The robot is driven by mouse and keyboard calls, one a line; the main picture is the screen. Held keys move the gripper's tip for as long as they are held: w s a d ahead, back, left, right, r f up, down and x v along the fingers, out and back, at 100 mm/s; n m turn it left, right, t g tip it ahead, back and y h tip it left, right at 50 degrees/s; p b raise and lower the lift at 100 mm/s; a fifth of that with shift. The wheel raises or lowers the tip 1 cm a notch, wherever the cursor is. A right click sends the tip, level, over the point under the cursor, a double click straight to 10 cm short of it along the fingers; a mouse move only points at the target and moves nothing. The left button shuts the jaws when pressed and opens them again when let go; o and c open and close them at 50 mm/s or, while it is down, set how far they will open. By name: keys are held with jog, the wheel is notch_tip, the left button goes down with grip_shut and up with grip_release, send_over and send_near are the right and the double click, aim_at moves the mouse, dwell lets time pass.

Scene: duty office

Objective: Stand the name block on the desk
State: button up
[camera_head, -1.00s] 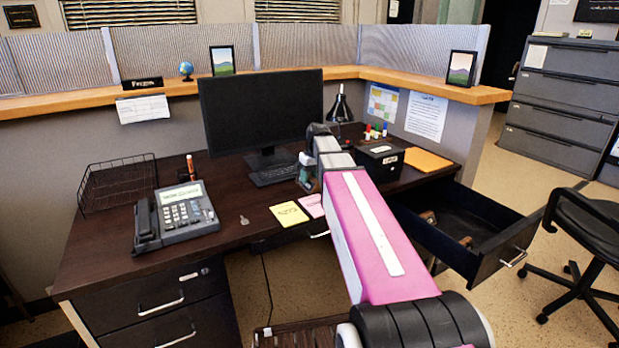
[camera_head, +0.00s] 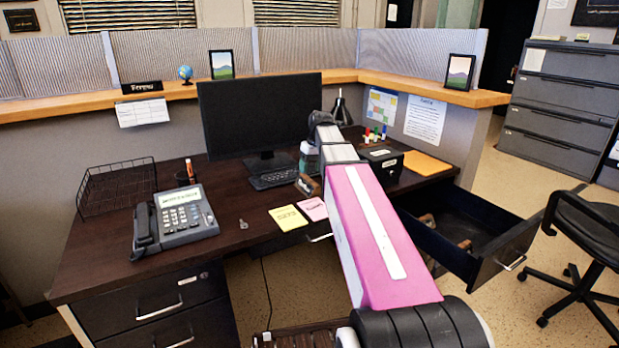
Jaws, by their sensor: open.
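My gripper (camera_head: 309,167) points down over the desk (camera_head: 235,210), just right of the keyboard, partly hidden by my own arm. Its jaws are open, though the fingertips are small and hard to make out. A small brown object (camera_head: 308,187) shows at or just under the fingertips; I cannot tell whether it is the name block or whether they touch. A black nameplate (camera_head: 142,87) with white lettering stands on the wooden ledge at the back left.
A monitor (camera_head: 262,112), phone (camera_head: 175,218), wire tray (camera_head: 117,187), sticky notes (camera_head: 288,217) and black box (camera_head: 382,162) occupy the desk. An open drawer (camera_head: 485,262) with brown items juts out at right, near a chair (camera_head: 590,230).

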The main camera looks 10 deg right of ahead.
notch_tip(320, 180, up, 6)
jog(key=d, duration=0.1)
jog(key=shift+s+r, duration=0.15)
jog(key=shift+r, duration=0.05)
dwell(0.6)
